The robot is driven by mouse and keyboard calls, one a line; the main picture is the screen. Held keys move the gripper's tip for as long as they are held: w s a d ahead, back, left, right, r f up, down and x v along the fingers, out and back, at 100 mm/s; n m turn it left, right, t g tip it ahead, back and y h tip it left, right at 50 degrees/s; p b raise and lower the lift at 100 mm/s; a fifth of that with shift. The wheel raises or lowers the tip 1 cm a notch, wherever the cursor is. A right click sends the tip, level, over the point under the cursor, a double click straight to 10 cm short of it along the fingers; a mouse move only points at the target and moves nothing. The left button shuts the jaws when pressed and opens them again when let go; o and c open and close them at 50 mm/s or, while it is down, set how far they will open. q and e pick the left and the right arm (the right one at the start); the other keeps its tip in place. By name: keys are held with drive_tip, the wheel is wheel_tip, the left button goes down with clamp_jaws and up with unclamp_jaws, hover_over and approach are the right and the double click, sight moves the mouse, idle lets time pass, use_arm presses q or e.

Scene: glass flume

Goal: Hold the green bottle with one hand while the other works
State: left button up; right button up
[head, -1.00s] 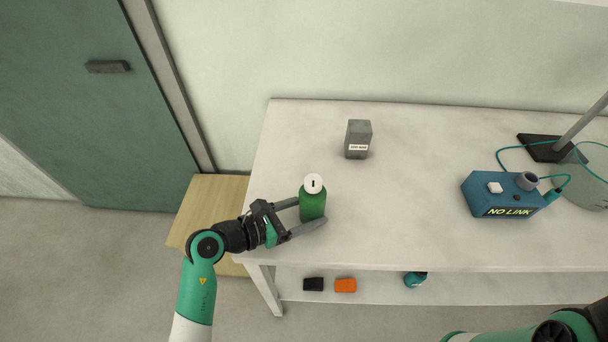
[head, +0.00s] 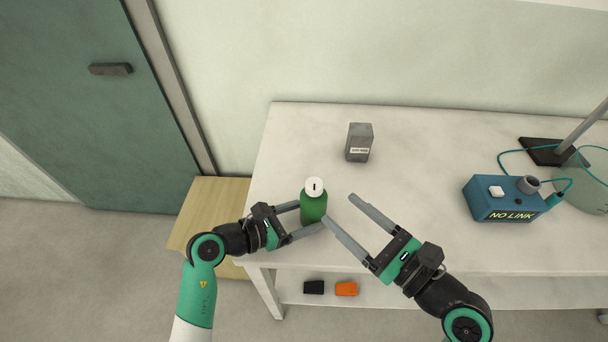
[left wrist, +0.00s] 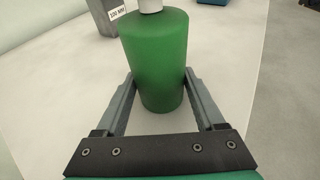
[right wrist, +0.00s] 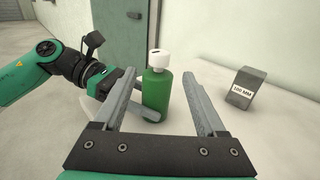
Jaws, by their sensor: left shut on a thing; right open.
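The green bottle (head: 313,208) with a white cap (head: 314,187) stands upright on the table near its left front corner. My left gripper (head: 312,217) is shut on the bottle from the left, one finger on each side. The left wrist view shows the bottle (left wrist: 156,62) between the fingers, its cap mostly cut off at the top. My right gripper (head: 340,214) is open and empty, just right of the bottle. In the right wrist view the bottle (right wrist: 157,88) and its white cap (right wrist: 158,59) show beyond and between my open fingers, apart from them.
A grey block (head: 359,142) labelled 100 MM stands behind the bottle. A blue box (head: 500,199) reading NO LINK, with a teal cable, and a dark stand base (head: 543,151) are at the right. An orange item (head: 346,288) and a black item (head: 314,287) lie on the lower shelf.

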sight(308, 181)
drive_tip(key=x, duration=1.2)
clamp_jaws()
